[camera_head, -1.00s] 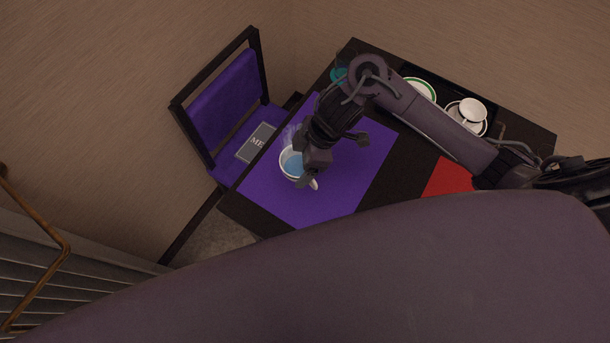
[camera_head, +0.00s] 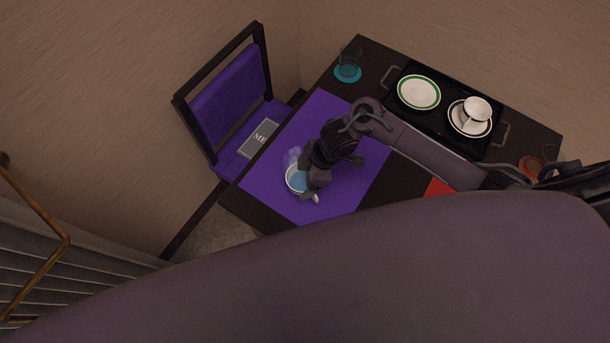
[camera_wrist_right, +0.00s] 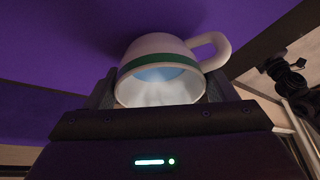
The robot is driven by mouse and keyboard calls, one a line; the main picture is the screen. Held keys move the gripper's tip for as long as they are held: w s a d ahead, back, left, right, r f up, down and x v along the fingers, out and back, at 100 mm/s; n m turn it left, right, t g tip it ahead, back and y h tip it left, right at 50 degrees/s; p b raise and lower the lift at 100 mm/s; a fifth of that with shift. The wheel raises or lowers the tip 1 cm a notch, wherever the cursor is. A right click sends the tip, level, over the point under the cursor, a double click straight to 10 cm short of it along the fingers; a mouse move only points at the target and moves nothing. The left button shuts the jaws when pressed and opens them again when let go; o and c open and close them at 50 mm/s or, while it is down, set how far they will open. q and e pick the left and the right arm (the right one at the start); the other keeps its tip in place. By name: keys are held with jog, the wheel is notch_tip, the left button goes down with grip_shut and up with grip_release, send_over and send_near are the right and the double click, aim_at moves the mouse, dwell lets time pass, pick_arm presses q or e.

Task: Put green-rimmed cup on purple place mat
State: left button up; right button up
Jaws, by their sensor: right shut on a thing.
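The green-rimmed cup (camera_head: 293,183) is white with blue liquid inside and whitish steam above it. It is over the near-left part of the purple place mat (camera_head: 312,118) on the dark table. In the right wrist view the cup (camera_wrist_right: 150,45) shows a green band near its rim, and its handle points to the upper right. My right gripper (camera_head: 307,190) is shut on the cup, with a finger at each side in the wrist view (camera_wrist_right: 160,92). I cannot tell whether the cup's base touches the mat. My left gripper is not in view.
A black tray (camera_head: 437,124) at the back right holds a green-rimmed saucer (camera_head: 419,92) and a white cup (camera_head: 477,108) on another saucer. A glass (camera_head: 349,66) stands on a teal coaster. A red mat (camera_head: 437,188) is mostly hidden. A purple chair (camera_head: 232,92) stands at left.

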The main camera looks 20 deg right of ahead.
jog(key=shift+f, duration=0.15)
jog(key=o, duration=1.1)
jog(key=v, duration=1.2)
jog(key=shift+r, duration=0.25)
jog(key=shift+s, duration=0.1)
